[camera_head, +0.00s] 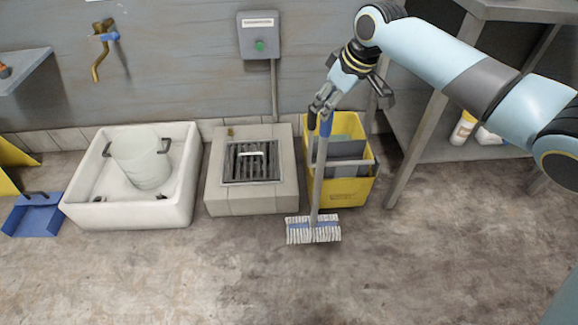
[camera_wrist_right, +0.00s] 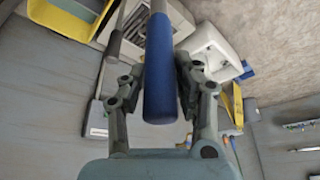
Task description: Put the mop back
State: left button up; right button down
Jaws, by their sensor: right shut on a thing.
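The mop (camera_head: 318,172) stands nearly upright in the head view, its white strip head (camera_head: 313,229) at floor level in front of the yellow mop bucket (camera_head: 345,190). My right gripper (camera_head: 322,106) is shut on the upper part of its handle. In the right wrist view the blue grip (camera_wrist_right: 160,70) of the handle lies between the fingers of my right gripper (camera_wrist_right: 160,85). The bucket has a grey wringer insert and stands against the wall, partly hidden behind the mop handle. My left gripper is not in view.
A raised floor drain (camera_head: 225,200) with a grate stands left of the bucket, then a white basin (camera_head: 180,213) holding a translucent pail (camera_head: 140,160). A blue dustpan (camera_head: 35,217) lies far left. A grey table (camera_head: 410,148) stands right. The front floor is clear.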

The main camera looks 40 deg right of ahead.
jog(key=shift+d+f, duration=0.45)
jog(key=shift+f, duration=0.35)
jog(key=shift+a+f+b, duration=0.2)
jog(key=shift+f+b, duration=0.05)
jog(key=shift+b, duration=0.05)
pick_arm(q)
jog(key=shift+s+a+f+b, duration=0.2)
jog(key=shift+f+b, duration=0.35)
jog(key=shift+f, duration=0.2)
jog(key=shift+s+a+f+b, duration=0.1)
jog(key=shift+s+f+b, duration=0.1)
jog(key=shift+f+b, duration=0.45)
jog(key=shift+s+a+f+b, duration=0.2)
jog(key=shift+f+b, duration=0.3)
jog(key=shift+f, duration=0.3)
pick_arm(e)
jog(key=a+f, duration=1)
jog(key=shift+w+a+f, duration=0.2)
jog(key=shift+w+a, duration=0.05)
jog(key=shift+a, duration=0.15)
jog(key=shift+f, duration=0.15)
jog(key=c, duration=1)
grip_release()
jog(key=shift+o, duration=0.2)
